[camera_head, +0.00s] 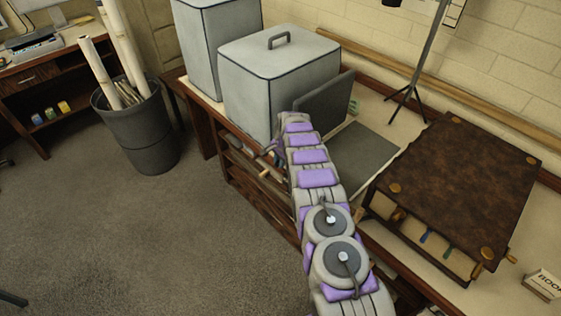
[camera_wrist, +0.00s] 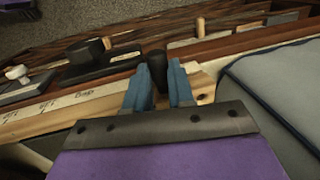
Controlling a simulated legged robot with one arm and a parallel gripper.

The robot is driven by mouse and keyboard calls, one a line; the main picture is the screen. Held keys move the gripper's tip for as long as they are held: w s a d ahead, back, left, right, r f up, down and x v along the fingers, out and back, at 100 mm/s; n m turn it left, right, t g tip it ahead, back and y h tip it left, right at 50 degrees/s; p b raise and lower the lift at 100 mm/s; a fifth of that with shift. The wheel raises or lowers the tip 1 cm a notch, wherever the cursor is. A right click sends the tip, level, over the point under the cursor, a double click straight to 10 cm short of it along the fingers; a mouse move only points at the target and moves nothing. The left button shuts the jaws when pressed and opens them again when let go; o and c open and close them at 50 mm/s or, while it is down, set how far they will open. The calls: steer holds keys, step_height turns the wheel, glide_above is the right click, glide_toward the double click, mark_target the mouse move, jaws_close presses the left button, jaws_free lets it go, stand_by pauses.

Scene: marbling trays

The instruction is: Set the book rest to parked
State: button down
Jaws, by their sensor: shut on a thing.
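In the wrist view my gripper (camera_wrist: 160,78) has its two blue fingers closed around a black rounded knob (camera_wrist: 154,62). The knob stands at a pale wooden strip with small lettering, some of it too blurred to read. In the head view my arm reaches toward the bench front beside the grey covered box, and its far end hides the knob. A dark panel (camera_head: 324,107) stands tilted up behind a flat grey board (camera_head: 358,151) on the bench. I cannot tell for sure whether these form the book rest.
A large grey covered box (camera_head: 275,75) stands close beside my arm. A brown marbled-top frame (camera_head: 460,185) and a tripod stand (camera_head: 415,75) are to the right. A black slider-like block (camera_wrist: 100,60) lies along the strip. A bin with rolls (camera_head: 137,125) stands on open carpet.

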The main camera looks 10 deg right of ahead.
steer(key=shift+w+a+r, duration=0.1)
steer(key=shift+w, duration=0.05)
steer(key=c, duration=1)
jaws_free()
steer(key=shift+w+a, duration=0.1)
steer(key=shift+a, duration=0.05)
steer(key=shift+o, duration=0.2)
steer(key=shift+r, duration=0.3)
step_height(320, 180, up, 16)
steer(key=s+d+p, duration=0.1)
steer(key=s+d, duration=0.1)
steer(key=shift+s, duration=0.4)
steer(key=shift+r, duration=0.2)
